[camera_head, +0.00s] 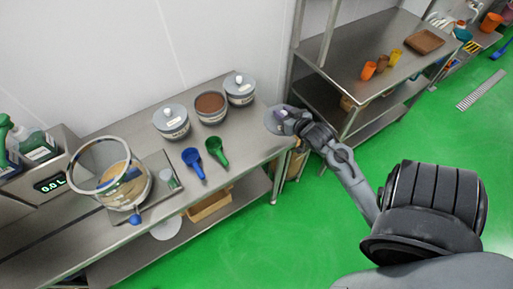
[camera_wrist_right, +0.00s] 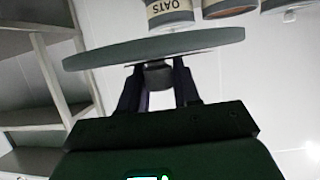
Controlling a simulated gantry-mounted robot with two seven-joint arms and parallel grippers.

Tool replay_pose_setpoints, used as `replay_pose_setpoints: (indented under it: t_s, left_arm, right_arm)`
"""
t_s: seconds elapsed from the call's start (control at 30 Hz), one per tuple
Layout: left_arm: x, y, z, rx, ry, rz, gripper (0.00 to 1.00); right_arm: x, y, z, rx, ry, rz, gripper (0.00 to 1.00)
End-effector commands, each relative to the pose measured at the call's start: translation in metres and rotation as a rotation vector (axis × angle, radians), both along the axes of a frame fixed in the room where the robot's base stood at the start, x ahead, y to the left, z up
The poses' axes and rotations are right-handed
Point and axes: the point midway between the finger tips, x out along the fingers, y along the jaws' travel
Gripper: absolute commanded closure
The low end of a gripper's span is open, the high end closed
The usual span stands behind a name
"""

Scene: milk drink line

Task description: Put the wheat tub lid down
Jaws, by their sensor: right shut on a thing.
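My right gripper (camera_head: 287,117) is shut on the knob of a round grey lid (camera_head: 273,122), which appears over the right end of the steel bench. In the right wrist view the lid (camera_wrist_right: 150,48) is seen nearly edge-on, with the gripper's fingers (camera_wrist_right: 158,88) on either side of its knob. An open tub with brown contents (camera_head: 210,103) stands on the bench, left of the lid. It has no lid on it. My left gripper is not in view.
Lidded grey tubs (camera_head: 173,128) (camera_head: 240,93) flank the open tub; one in the wrist view reads OATS (camera_wrist_right: 168,10). Blue (camera_head: 195,164) and green (camera_head: 217,151) scoops lie in front. A glass vessel (camera_head: 128,195) stands left. A steel rack (camera_head: 375,80) stands right. Bare bench (camera_head: 255,133) shows near the lid.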

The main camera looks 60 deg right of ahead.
Motion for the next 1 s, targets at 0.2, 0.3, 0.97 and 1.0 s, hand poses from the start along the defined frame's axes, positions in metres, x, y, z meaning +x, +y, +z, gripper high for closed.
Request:
replay_pose_setpoints:
  t_s: [0.2,0.3,0.97,1.0]
  left_arm:
    - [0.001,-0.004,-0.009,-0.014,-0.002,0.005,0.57]
    - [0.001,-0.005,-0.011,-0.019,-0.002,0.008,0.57]
    - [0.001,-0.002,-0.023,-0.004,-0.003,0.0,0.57]
    - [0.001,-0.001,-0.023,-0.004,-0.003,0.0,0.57]
  right_arm:
    - [-0.017,0.001,-0.031,0.002,-0.001,-0.008,1.0]
    - [-0.009,0.004,-0.041,0.004,-0.002,-0.007,1.0]
    - [0.088,0.027,-0.101,0.001,-0.001,-0.008,1.0]
    - [0.09,0.027,-0.101,0.001,-0.001,-0.007,1.0]
